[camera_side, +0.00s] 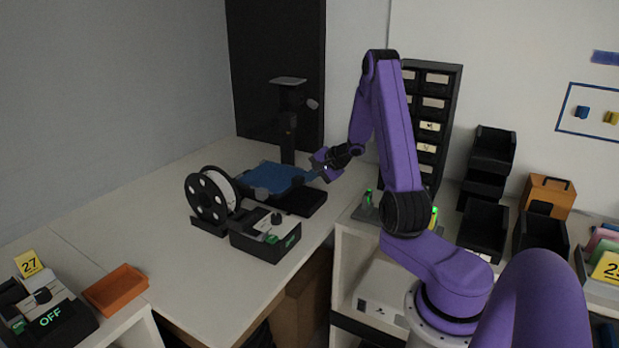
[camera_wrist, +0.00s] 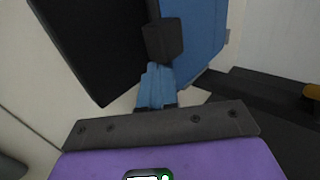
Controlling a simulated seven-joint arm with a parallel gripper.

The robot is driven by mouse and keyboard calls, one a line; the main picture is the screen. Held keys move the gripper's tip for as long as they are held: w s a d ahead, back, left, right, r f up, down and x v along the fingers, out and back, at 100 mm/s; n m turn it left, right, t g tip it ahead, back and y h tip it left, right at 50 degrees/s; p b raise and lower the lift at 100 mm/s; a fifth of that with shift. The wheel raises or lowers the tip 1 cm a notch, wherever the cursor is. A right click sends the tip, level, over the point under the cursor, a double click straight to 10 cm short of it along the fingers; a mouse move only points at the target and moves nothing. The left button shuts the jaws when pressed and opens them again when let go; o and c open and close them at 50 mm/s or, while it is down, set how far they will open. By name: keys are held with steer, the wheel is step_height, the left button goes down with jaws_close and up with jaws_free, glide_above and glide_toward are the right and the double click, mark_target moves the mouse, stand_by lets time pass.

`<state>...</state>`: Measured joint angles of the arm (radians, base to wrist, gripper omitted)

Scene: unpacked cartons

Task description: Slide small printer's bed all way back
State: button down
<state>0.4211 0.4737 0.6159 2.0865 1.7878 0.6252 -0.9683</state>
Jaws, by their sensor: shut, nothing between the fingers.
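The small printer (camera_side: 300,199) stands on the white worktop with a dark base, an upright column and a flat blue bed (camera_side: 272,176). In the wrist view the blue bed (camera_wrist: 205,38) fills the upper middle, with a small dark block (camera_wrist: 163,40) at its edge. My gripper (camera_side: 322,174) is at the right edge of the bed. In the wrist view my gripper (camera_wrist: 155,70) has its blue fingers shut together and empty, with the tips just at the dark block. I cannot tell whether they touch it.
A filament spool (camera_side: 208,197) and a control box (camera_side: 268,236) stand in front of the printer. An orange tray (camera_side: 116,289) lies at the front left. A black drawer cabinet (camera_side: 432,115) stands behind my arm. The worktop left of the printer is clear.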

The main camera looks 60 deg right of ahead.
mark_target(292, 175)
steer(key=shift+w+a, duration=0.1)
steer(key=shift+w, duration=2.55)
